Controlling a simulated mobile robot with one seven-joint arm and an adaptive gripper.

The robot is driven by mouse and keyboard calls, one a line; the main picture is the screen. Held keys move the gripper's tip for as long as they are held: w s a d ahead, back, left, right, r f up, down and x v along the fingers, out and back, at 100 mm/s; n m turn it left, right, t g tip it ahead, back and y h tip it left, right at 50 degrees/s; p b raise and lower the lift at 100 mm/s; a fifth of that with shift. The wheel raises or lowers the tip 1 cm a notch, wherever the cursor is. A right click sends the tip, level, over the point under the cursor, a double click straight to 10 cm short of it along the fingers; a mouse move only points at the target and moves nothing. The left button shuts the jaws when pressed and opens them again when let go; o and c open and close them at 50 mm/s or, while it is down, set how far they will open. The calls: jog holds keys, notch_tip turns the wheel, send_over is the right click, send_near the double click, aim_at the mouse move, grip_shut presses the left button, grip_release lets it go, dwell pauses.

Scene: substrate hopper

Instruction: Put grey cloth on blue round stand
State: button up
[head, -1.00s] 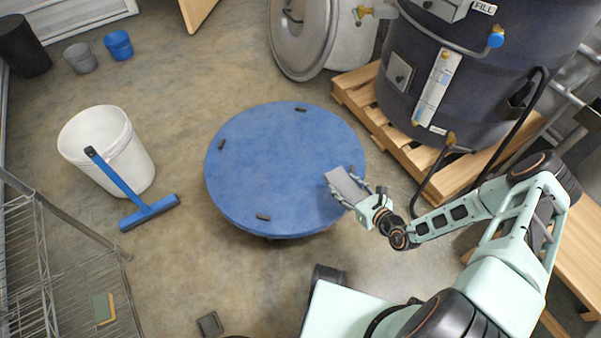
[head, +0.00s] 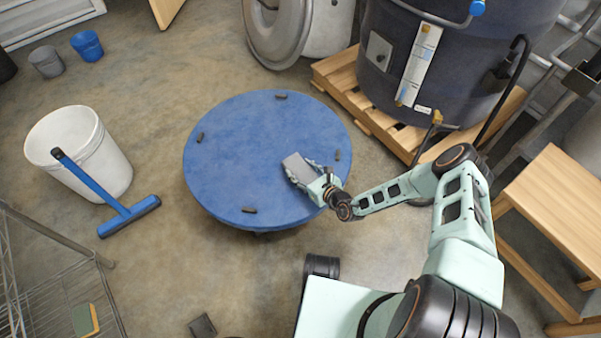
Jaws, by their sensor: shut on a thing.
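The blue round stand (head: 240,145) is a low flat disc on the floor in the middle of the head view, with several small dark blocks near its rim. My gripper (head: 303,174) is over the right part of the stand and is shut on the grey cloth (head: 297,164). The cloth looks like a flat grey piece between the fingers. I cannot tell whether it touches the stand's top.
A white bucket (head: 108,160) and a blue squeegee (head: 118,207) are left of the stand. A large dark tank (head: 455,75) on a wooden pallet (head: 340,68) is at the upper right. A wooden stool (head: 555,200) stands at the right. A wire rack (head: 60,285) is at the lower left.

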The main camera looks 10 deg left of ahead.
jog(key=shift+f, duration=0.35)
jog(key=shift+f, duration=0.15)
jog(key=o, duration=1.1)
jog(key=shift+r, duration=0.2)
